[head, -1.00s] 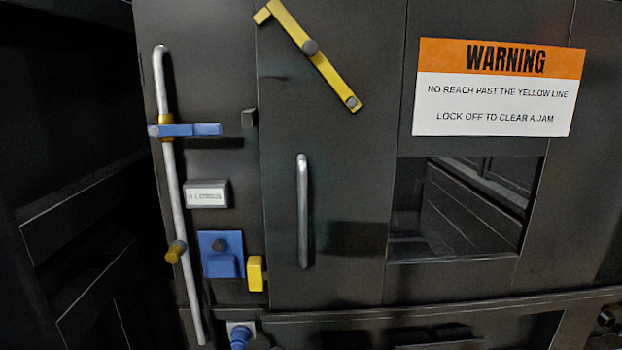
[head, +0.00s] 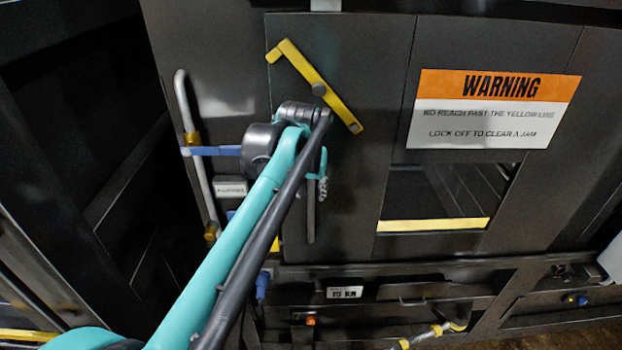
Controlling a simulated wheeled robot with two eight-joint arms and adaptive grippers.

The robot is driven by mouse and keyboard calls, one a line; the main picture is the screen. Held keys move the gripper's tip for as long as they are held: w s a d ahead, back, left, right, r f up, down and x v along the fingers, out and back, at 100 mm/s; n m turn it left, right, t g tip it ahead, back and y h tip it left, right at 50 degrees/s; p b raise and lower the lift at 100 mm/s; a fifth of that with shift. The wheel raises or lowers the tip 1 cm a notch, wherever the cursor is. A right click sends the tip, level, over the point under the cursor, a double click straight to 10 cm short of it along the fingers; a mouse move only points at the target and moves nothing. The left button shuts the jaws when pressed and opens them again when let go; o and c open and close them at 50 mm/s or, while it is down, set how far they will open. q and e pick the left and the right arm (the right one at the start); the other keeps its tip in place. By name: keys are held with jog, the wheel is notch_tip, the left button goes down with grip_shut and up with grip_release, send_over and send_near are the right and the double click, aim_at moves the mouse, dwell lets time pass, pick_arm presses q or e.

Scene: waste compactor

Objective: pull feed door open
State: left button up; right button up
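The feed door seems to be the dark panel (head: 355,200) with a vertical grey bar handle (head: 311,222). It looks flush with the machine front. A yellow latch bar (head: 331,101) lies diagonally across its upper part. My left arm reaches up from the lower left, and my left gripper (head: 320,180) is at the upper part of the handle. The wrist hides most of the gripper and the handle's top, so I cannot tell whether the fingers are around the handle or beside it. My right gripper is not in view.
A grey vertical rod (head: 205,190) with a blue lever (head: 215,151) stands left. A ledge with valves and pipes runs below.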

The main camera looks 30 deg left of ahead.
aim_at(310, 196)
pick_arm(q)
jog(key=shift+w+a+r, duration=0.15)
jog(key=shift+r, duration=0.25)
jog(key=shift+f, duration=0.2)
jog(key=p+x, duration=0.1)
jog(key=x, duration=0.6)
jog(key=shift+w+f, duration=0.1)
jog(key=shift+f, duration=0.15)
jog(key=shift+c, duration=0.3)
grip_shut()
